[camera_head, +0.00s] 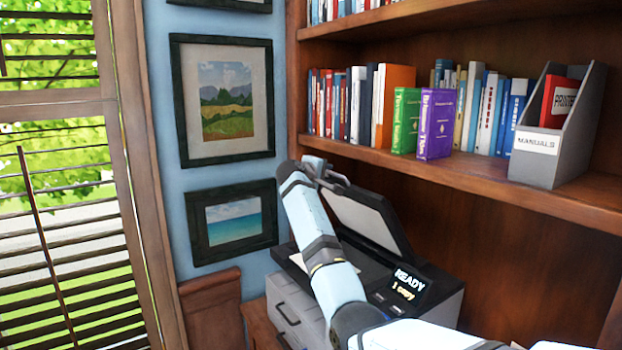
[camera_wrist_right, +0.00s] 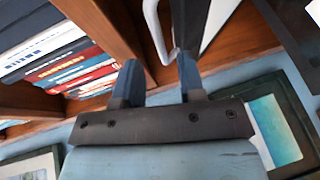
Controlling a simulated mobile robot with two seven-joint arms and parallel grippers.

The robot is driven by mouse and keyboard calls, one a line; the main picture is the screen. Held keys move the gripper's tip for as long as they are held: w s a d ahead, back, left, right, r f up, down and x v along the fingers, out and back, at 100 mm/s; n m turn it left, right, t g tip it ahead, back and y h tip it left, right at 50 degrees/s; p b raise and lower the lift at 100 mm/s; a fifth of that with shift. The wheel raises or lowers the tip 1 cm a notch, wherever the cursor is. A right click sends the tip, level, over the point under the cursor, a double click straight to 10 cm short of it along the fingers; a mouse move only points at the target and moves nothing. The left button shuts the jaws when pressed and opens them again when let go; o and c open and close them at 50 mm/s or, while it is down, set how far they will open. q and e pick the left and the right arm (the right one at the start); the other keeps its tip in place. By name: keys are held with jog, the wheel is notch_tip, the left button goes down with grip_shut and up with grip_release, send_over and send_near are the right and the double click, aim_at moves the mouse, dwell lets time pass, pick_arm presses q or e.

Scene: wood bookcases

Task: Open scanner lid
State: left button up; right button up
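The scanner (camera_head: 295,310) is a grey and black machine below the shelf. Its lid (camera_head: 366,216) is tilted up, with the pale underside showing, and a pale sheet lies on the dark top beneath it. The display (camera_head: 408,284) reads "READY 1 copy". My right arm crosses in front of the scanner, and my right gripper (camera_head: 330,174) is at the lid's raised upper left edge. In the right wrist view its two fingers (camera_wrist_right: 157,82) are apart, with a pale curved bar and a dark edge just beyond them. I cannot tell whether they touch the lid. My left gripper is not in view.
A wooden shelf (camera_head: 470,178) with books and a grey manuals holder (camera_head: 556,135) is above the scanner. Framed pictures (camera_head: 226,98) hang on the blue wall to the left. A shuttered window (camera_head: 62,200) is at far left.

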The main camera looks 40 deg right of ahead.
jog(key=b+v, duration=0.1)
jog(key=v, duration=0.8)
jog(key=shift+a+b, duration=0.3)
jog(key=shift+b, duration=0.1)
